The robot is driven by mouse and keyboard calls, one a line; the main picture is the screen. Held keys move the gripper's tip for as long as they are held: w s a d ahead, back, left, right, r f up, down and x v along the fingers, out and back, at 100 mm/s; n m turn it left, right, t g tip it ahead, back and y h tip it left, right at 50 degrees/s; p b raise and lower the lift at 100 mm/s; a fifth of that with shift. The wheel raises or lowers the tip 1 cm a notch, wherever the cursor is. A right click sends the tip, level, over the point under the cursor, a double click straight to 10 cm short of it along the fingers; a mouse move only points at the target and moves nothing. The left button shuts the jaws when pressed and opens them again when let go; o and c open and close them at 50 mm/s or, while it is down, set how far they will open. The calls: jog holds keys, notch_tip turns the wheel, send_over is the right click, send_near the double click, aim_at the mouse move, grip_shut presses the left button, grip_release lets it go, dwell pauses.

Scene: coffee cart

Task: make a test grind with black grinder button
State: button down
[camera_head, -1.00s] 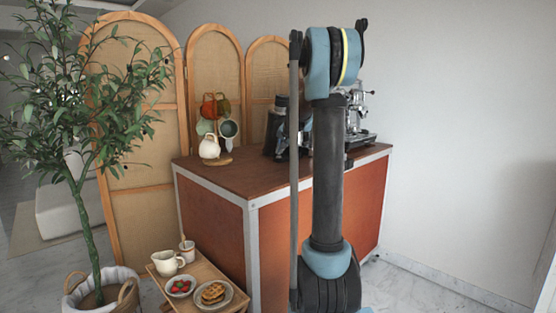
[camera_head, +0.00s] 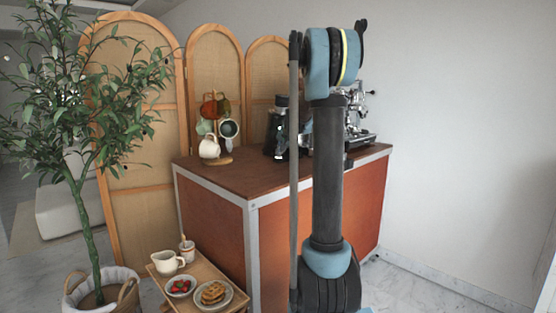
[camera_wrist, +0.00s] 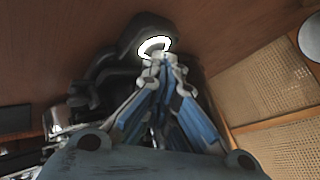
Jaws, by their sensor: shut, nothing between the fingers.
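The black grinder (camera_head: 277,127) stands on the wooden counter, partly hidden by my arm in the head view. In the wrist view its dark body (camera_wrist: 120,68) lies ahead of my gripper. A bright white ring (camera_wrist: 154,46) glows on it, around what looks like the button. My gripper (camera_wrist: 160,62) is shut and empty, its blue fingers closed to a point. The fingertips overlap the ring's near edge; whether they press the button I cannot tell. In the head view my gripper is hidden behind my arm.
A chrome espresso machine (camera_head: 358,125) stands right of the grinder. A mug tree (camera_head: 219,130) with cups stands to the left on the counter (camera_head: 235,178). A low table with dishes (camera_head: 212,293) and a potted tree (camera_head: 90,240) are front left. A folding screen (camera_head: 130,190) stands behind.

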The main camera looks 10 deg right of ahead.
jog(key=shift+r, duration=0.9)
jog(key=shift+f, duration=0.15)
jog(key=shift+f, duration=0.3)
jog(key=shift+f, duration=0.35)
dwell(1.5)
jog(key=shift+r, duration=0.8)
jog(key=shift+r, duration=2.5)
